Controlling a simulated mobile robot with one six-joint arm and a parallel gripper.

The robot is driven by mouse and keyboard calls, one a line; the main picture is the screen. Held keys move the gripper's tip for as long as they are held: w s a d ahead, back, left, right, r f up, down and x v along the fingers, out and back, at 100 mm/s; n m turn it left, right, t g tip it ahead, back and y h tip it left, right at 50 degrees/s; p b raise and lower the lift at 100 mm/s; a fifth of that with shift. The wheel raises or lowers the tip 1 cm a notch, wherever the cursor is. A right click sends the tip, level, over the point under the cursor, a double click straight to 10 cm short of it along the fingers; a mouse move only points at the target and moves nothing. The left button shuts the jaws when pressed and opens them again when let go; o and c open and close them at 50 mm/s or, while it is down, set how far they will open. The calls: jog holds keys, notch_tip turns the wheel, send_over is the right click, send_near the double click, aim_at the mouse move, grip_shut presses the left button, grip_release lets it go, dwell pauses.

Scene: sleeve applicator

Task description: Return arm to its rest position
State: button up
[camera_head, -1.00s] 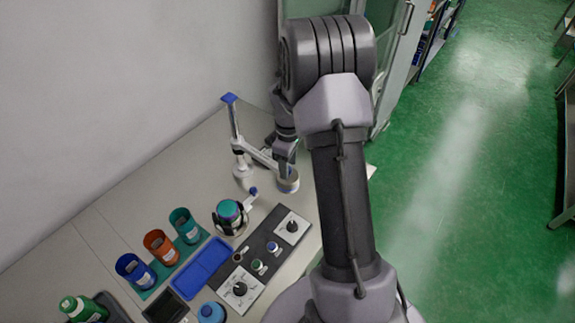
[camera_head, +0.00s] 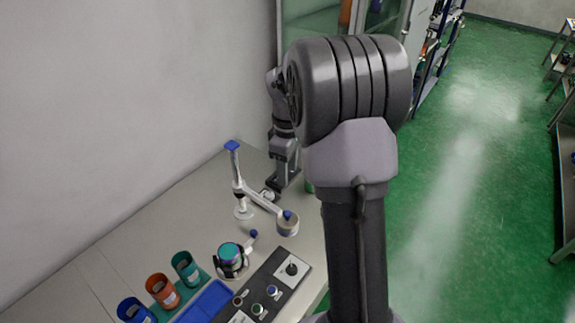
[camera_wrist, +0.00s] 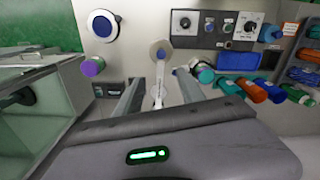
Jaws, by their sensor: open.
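My gripper (camera_head: 283,178) hangs above the far end of the bench in the head view, behind the white sleeve applicator (camera_head: 262,203). The applicator has an upright post with a blue cap and an arm ending in a round head (camera_head: 288,226). In the wrist view my gripper (camera_wrist: 158,92) shows two spread fingers with nothing held. The applicator (camera_wrist: 160,75) appears between them, lower down on the bench and apart from them. My large arm links cover part of the bench's right side in the head view.
Teal, orange and blue cups (camera_head: 162,290), a blue tray (camera_head: 208,303), a dark control panel (camera_head: 268,288) and a round teal-topped holder (camera_head: 231,259) stand on the near bench. A wall borders the left and a glass-doored cabinet (camera_head: 320,25) the back.

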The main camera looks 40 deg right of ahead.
jog(key=shift+r, duration=0.1)
dwell(0.3)
jog(key=s+a+r+m+t+b, duration=0.1)
jog(key=s+a+m+b, duration=0.1)
jog(key=a+b, duration=0.15)
jog(key=s+a+r+m+t+b, duration=0.1)
jog(key=s+a+r+b, duration=0.15)
jog(key=a, duration=0.25)
jog(key=s+a+f+m+t+y+b, duration=0.1)
jog(key=s+a+f+m+t+b, duration=0.1)
jog(key=s+a+m+b, duration=0.2)
jog(key=s+a+f+m+t+y+b, duration=0.1)
jog(key=s+a+f+m+b, duration=0.2)
jog(key=s+a, duration=0.8)
jog(key=shift+s+a+f+m+t+b, duration=0.3)
jog(key=shift+s+m+t+b, duration=0.1)
jog(key=shift+s+b, duration=0.45)
